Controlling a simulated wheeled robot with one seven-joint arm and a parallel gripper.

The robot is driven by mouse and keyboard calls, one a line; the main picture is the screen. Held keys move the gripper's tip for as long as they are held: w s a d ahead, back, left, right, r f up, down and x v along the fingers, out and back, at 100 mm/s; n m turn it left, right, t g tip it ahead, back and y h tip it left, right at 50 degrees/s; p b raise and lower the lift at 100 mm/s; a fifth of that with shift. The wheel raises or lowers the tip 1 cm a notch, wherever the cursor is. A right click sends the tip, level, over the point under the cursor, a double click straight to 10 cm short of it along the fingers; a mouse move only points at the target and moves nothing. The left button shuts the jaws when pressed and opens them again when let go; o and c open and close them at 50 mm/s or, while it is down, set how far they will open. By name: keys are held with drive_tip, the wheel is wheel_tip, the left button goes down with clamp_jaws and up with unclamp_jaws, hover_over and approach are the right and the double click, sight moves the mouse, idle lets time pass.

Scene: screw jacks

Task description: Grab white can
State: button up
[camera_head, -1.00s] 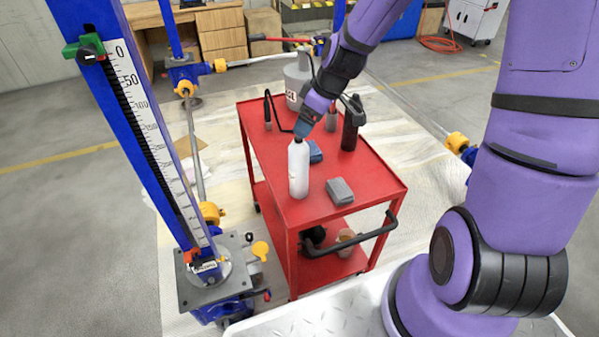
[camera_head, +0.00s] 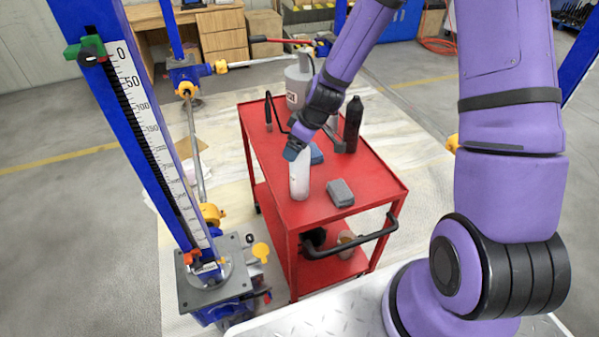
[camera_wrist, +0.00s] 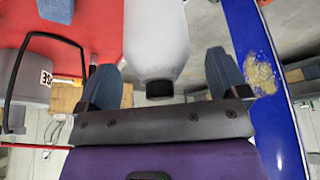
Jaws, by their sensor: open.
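The white can (camera_head: 299,174) stands upright near the left edge of the red cart's top. It is a tall bottle shape; its upper end is hidden behind my gripper in the head view. In the wrist view the white can (camera_wrist: 156,40) shows large, its dark cap (camera_wrist: 160,89) pointing toward the gripper's palm. My gripper (camera_wrist: 165,78) is open, one blue finger on each side of the can's top, with gaps visible on both sides. In the head view my gripper (camera_head: 294,150) is at the can's top.
A blue screw jack (camera_head: 150,130) with a scale stands close on the left.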

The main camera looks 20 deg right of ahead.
drive_tip(key=shift+w+a+f, duration=0.1)
drive_tip(key=shift+f, duration=0.15)
drive_tip(key=c, duration=1.7)
drive_tip(key=shift+r, duration=0.2)
